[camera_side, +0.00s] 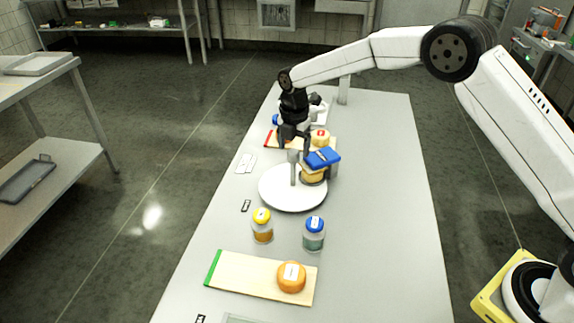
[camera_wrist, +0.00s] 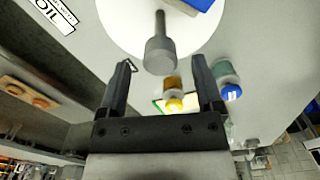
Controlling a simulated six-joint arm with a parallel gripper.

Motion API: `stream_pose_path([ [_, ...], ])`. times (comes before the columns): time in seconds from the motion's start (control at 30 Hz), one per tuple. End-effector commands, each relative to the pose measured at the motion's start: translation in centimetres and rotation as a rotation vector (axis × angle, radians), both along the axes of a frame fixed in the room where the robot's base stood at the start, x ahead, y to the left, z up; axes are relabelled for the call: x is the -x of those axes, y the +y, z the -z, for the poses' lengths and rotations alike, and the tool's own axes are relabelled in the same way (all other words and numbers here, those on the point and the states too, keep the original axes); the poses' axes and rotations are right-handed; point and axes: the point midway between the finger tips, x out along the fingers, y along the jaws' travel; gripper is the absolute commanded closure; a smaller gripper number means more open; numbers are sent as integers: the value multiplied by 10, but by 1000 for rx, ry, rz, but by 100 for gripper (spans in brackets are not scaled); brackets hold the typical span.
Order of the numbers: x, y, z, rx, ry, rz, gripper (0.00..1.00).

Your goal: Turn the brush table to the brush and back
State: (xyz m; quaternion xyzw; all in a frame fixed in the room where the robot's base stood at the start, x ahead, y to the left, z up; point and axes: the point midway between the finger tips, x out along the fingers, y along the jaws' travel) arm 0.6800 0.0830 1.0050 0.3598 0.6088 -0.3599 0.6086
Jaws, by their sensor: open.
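The brush table is a white round disc (camera_side: 275,199) with a grey upright peg (camera_side: 293,172). A yellow cheese wheel (camera_side: 313,175) sits at the disc's right side, directly below the blue brush (camera_side: 322,158); whether the brush touches it is unclear. My gripper (camera_side: 294,149) is open and points down just above the peg. In the wrist view, the peg (camera_wrist: 160,52) shows between and just beyond the open fingertips, with the white disc (camera_wrist: 118,28) behind it. The blue brush shows only partly at the top edge of that view.
Jars with a yellow lid (camera_side: 262,228) and a blue lid (camera_side: 314,236) stand in front of the disc. A green-edged board (camera_side: 240,275) holds an orange cheese wheel (camera_side: 291,277). A red-edged board (camera_side: 271,140) with another cheese (camera_side: 320,137) lies behind. The table's right side is clear.

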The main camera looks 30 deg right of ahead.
Motion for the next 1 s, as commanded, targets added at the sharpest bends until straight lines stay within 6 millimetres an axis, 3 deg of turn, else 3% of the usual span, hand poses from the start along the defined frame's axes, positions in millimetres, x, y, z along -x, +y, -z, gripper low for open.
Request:
stream_pose_path([
  [0.4,0,0,-51,0,-2,0,16],
  [1.0,2,-1,-58,0,-2,21,16],
])
